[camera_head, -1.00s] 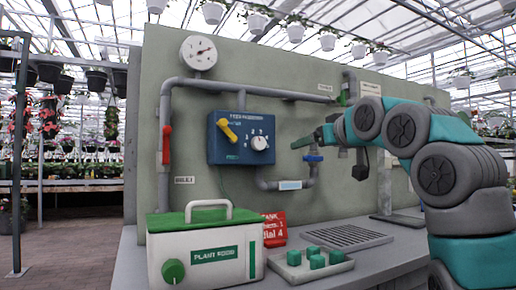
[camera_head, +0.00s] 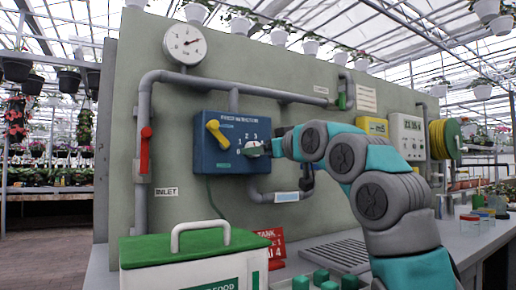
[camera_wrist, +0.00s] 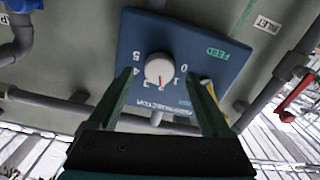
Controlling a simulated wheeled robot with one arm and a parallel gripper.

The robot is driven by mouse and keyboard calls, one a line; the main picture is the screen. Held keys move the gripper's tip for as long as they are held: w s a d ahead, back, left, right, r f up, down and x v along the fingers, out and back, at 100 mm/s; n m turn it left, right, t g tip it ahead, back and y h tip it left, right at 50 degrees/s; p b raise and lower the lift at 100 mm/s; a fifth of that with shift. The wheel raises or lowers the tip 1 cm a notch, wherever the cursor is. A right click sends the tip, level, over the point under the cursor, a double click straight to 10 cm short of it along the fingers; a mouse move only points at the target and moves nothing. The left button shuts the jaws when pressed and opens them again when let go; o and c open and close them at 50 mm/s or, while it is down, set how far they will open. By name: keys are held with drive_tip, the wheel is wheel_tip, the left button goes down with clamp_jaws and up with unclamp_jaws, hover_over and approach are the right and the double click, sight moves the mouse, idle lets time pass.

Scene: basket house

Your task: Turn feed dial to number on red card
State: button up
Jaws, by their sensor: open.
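The blue feed panel (camera_head: 208,167) is on the green wall, with a white feed dial (camera_head: 252,150) and a yellow lever. In the wrist view the panel appears upside down; the round dial (camera_wrist: 158,66) has numbers 0 to 5 around it, and its red mark points at about 2. The red card (camera_head: 273,243) stands on the bench below; its last line ends in 4, partly cut by the plant food box. My gripper (camera_head: 270,148) is at the dial. In the wrist view my gripper (camera_wrist: 160,78) is open, one finger on each side of the dial; contact cannot be told.
The yellow lever (camera_head: 218,134) sits left of the dial. A grey pipe with a red valve handle (camera_head: 145,150) runs at the left. The plant food box (camera_head: 185,246) with its white handle, green cubes (camera_head: 321,276) and a drain grate (camera_head: 345,253) are on the bench below.

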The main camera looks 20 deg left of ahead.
drive_tip(key=shift+x, duration=1.15)
clamp_jaws()
